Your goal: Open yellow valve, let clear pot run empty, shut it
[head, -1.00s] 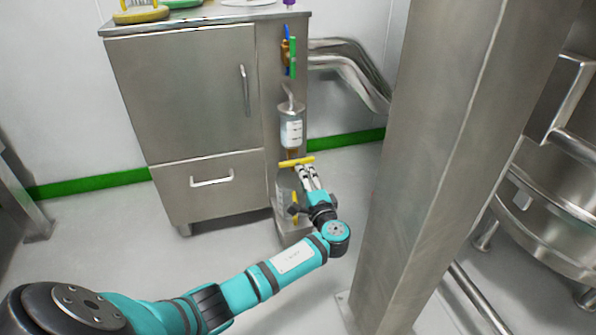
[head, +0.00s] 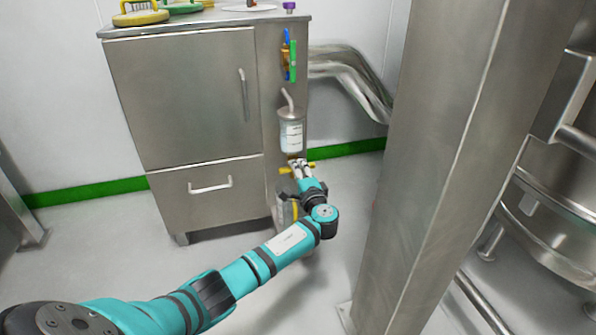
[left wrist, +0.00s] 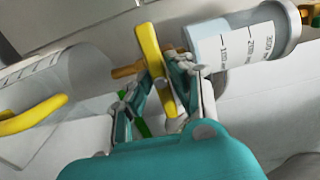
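The yellow valve (head: 284,170) sits under the clear pot (head: 291,136), on the cabinet's right side. Its handle lies crosswise to the pipe. My left gripper (head: 301,165) is at the handle and hides its middle. In the left wrist view the yellow handle (left wrist: 154,62) runs between the two fingers of my left gripper (left wrist: 160,72), very close to both; I cannot tell whether they press on it. The clear pot with printed marks (left wrist: 240,42) shows at right there; its liquid level is unclear. My right gripper is not in view.
A clear jug (left wrist: 65,75) with a yellow handle (left wrist: 35,117) stands below the valve, mostly hidden by my arm in the head view. A steel cabinet (head: 185,95) is at left. A thick steel post (head: 445,150) stands close on the right.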

